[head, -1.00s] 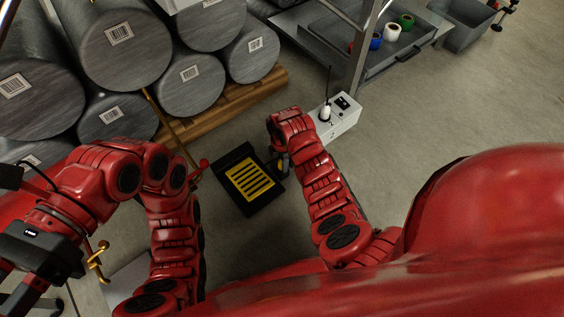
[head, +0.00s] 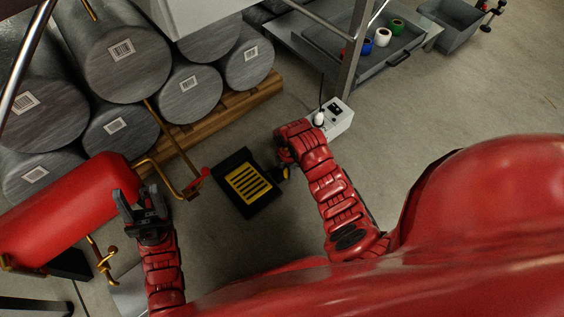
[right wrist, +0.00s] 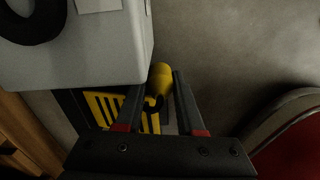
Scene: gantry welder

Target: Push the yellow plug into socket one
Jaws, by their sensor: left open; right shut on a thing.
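A yellow plug (right wrist: 160,78) sits between the fingers of my right gripper (right wrist: 158,92), which is shut on it. In the head view a bit of the yellow plug (head: 286,173) shows beside my right wrist, and my arm hides most of that gripper. The white socket box (head: 340,122) stands on the floor just beyond and right of my right wrist. A white plug (head: 319,119) with a dark cord is in it, beside a dark socket (head: 335,107). My left gripper (head: 137,197) is open and empty.
A black unit with yellow slats (head: 250,184) lies on the floor left of my right wrist. A red tank (head: 70,210) is beside my left gripper. Grey cylinders (head: 125,60) lie stacked on a wooden pallet (head: 240,98). Floor right of the box is clear.

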